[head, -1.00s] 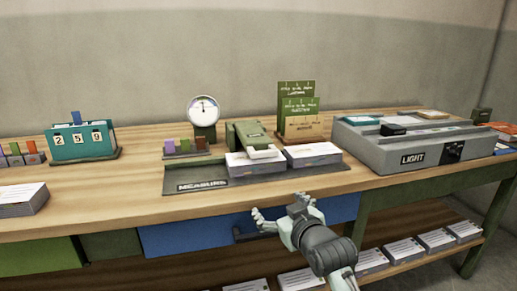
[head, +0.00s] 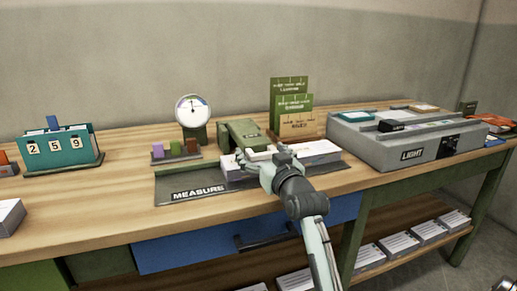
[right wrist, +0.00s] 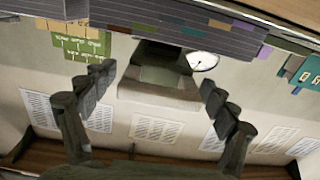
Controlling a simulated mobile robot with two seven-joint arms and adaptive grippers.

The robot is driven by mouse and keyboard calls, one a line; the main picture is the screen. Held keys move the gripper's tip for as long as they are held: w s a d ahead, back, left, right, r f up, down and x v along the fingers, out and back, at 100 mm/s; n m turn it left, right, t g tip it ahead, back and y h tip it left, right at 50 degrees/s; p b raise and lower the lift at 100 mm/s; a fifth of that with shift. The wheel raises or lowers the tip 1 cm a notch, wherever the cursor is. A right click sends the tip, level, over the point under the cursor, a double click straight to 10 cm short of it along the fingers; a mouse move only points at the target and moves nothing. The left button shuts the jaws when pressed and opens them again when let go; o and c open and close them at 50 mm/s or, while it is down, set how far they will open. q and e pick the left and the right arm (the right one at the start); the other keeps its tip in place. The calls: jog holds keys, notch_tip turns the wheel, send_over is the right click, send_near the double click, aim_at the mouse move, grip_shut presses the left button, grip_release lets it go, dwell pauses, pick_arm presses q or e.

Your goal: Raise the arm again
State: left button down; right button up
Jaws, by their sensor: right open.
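My right gripper (head: 264,160) is open over the near side of the workbench, at the two paper stacks in the MEASURE area. Its fingers partly cover the stacks, and I cannot tell whether they touch. In the right wrist view the two fingers (right wrist: 155,100) are spread wide with nothing held. That view is upside down and has the green press-like device (right wrist: 155,75) between the fingers. The same device (head: 240,133) stands behind the gripper in the head view. The right paper stack (head: 318,152) shows beside the hand. My left gripper is not in view.
A round dial gauge (head: 193,111) and small coloured blocks (head: 177,150) stand left of the device. Green stepped cards (head: 293,104) stand behind it. A grey LIGHT box (head: 405,145) is at right, a teal number stand (head: 60,148) at left.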

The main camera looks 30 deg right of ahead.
jog(key=shift+x, duration=0.75)
